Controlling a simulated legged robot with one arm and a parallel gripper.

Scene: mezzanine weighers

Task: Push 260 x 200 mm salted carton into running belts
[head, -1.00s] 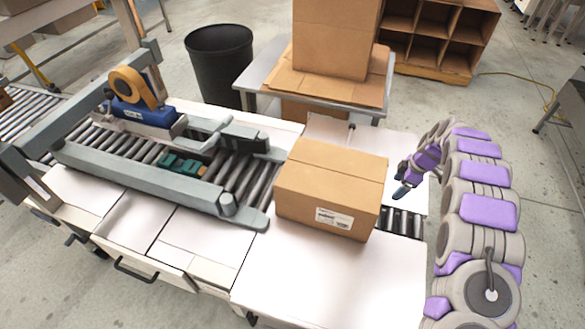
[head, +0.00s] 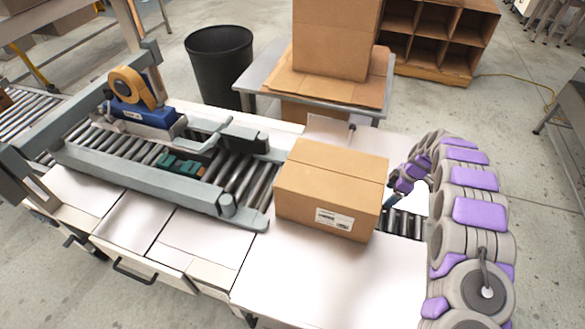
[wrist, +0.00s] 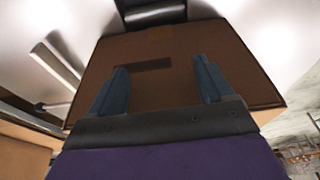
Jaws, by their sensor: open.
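The salted carton (head: 331,186) is a closed brown box with a white label on its near side. It sits on the rollers at the right end of the carton sealer. The green belts (head: 183,165) lie between the sealer's grey side rails, left of the carton. My gripper (head: 388,193) is low behind the carton's right face, its tips largely hidden in the head view. In the wrist view my gripper (wrist: 161,84) has two blue-grey fingers spread apart, with the carton's brown face (wrist: 165,60) close ahead and nothing between them.
A tape head (head: 137,95) sits over the sealer. Grey guide rails (head: 150,178) flank the rollers. A black bin (head: 219,65) and a side table (head: 262,83) with a tall carton (head: 334,38) stand behind. White tabletop (head: 325,275) in front of the carton is clear.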

